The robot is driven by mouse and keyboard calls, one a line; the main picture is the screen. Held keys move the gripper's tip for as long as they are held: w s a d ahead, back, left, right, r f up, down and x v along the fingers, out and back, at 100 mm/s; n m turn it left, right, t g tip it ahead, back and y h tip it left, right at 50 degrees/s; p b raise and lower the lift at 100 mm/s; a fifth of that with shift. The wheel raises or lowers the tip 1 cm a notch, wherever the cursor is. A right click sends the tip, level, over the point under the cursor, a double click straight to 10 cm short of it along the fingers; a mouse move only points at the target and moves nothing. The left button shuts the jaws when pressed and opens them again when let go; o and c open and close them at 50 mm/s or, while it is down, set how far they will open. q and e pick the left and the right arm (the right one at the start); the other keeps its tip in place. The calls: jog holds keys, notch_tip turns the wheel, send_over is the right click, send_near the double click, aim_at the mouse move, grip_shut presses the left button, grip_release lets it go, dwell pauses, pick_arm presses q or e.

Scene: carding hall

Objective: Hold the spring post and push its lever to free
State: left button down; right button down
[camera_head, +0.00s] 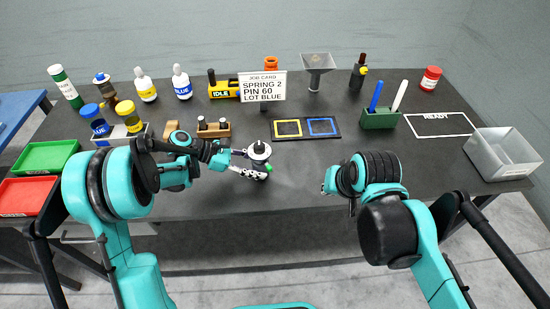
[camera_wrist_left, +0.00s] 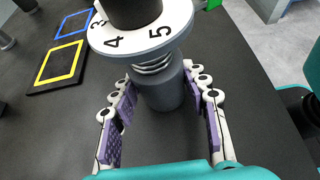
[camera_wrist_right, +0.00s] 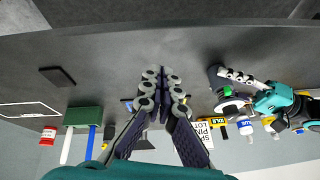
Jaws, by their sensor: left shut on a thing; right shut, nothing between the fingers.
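The spring post (camera_head: 259,151) stands upright near the table's middle, with a white numbered dial and a black knob on top. The left wrist view shows its grey body (camera_wrist_left: 162,90), the spring and the dial figures 4 and 5. A small green piece (camera_head: 268,167) sticks out on its right side; I cannot tell for sure if it is the lever. My left gripper (camera_wrist_left: 162,84) is shut around the grey body below the dial. My right gripper (camera_wrist_right: 163,84) is shut and empty, to the right of the post and apart from it.
A job card (camera_head: 263,86) reads spring 2, pin 60, lot blue. Behind the post lies a black mat (camera_head: 306,136) with yellow and blue squares. A green pen holder (camera_head: 380,119), a READY outline (camera_head: 439,124) and a grey bin (camera_head: 503,155) stand right. Table between my grippers is clear.

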aim_at(267, 165)
jog(key=w+a+r+m+g+y, duration=0.1)
jog(key=w+a+r+m+g, duration=0.1)
jog(key=w+m, duration=0.3)
jog(key=w+a+r+m+g+y, duration=0.2)
jog(key=w+r+m+g, duration=0.2)
jog(key=w, duration=0.7)
jog(key=shift+a+r+m+g, duration=0.2)
jog(key=shift+r+m+g, duration=0.05)
jog(key=shift+m+g, duration=0.4)
jog(key=s+a+f, duration=0.3)
jog(key=a+f, duration=0.4)
jog(key=f, duration=0.2)
jog(key=shift+f, duration=0.15)
